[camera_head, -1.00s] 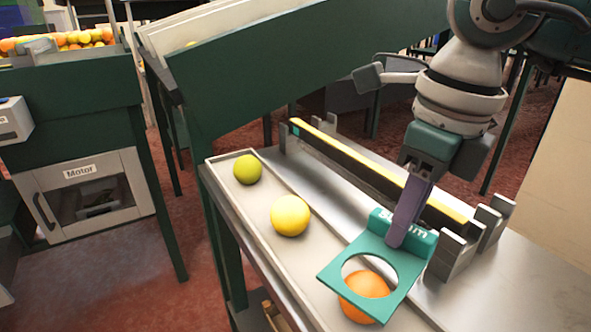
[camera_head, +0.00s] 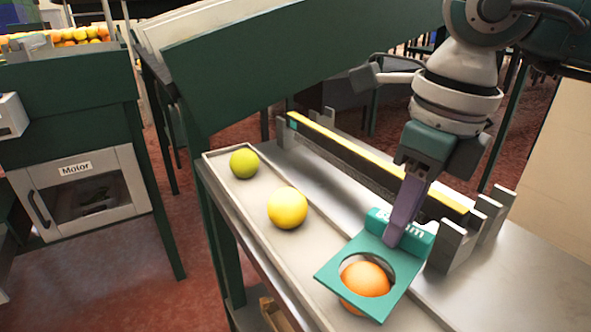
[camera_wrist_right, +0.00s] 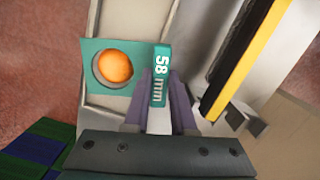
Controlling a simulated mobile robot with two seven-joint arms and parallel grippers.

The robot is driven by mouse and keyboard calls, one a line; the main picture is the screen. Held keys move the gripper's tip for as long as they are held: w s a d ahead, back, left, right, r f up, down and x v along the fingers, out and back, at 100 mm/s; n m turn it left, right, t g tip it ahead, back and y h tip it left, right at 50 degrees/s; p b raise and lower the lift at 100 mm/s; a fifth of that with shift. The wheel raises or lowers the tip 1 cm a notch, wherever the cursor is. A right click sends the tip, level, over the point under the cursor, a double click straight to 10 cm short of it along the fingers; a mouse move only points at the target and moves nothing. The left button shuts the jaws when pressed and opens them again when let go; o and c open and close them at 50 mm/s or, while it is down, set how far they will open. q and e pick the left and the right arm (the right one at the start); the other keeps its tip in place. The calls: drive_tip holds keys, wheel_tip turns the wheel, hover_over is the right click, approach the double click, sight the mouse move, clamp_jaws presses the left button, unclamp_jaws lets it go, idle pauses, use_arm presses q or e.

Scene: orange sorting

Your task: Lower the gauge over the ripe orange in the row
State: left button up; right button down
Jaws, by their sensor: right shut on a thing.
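The ripe orange (camera_head: 366,279) is the nearest fruit in the row, in the light tray (camera_head: 251,222). A yellow fruit (camera_head: 287,208) and a green fruit (camera_head: 244,163) lie farther back in the same tray. My right gripper (camera_head: 398,240) is shut on the handle of the teal gauge (camera_head: 330,272). The gauge's ring is around the orange, whose top shows through the hole. In the right wrist view the orange (camera_wrist_right: 116,66) sits inside the hole of the gauge (camera_wrist_right: 92,52), whose handle reads "58 mm" between my fingers (camera_wrist_right: 160,100). My left gripper is not in view.
A dark bar with a yellow top (camera_head: 370,165) runs along the bench beside the tray, with grey upright brackets (camera_head: 462,235) at its near end. A green chute (camera_head: 290,70) rises behind. Bare metal bench lies at the right.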

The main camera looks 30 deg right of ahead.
drive_tip(key=shift+f+b, duration=1.45)
drive_tip(key=shift+f, duration=0.2)
idle(0.4)
drive_tip(key=shift+r, duration=0.1)
idle(0.4)
drive_tip(key=shift+r+p, duration=0.7)
drive_tip(key=shift+r, duration=0.05)
drive_tip(key=shift+r+p, duration=1.55)
drive_tip(key=shift+r, duration=0.45)
drive_tip(key=shift+r+p, duration=0.9)
drive_tip(key=shift+r, duration=0.35)
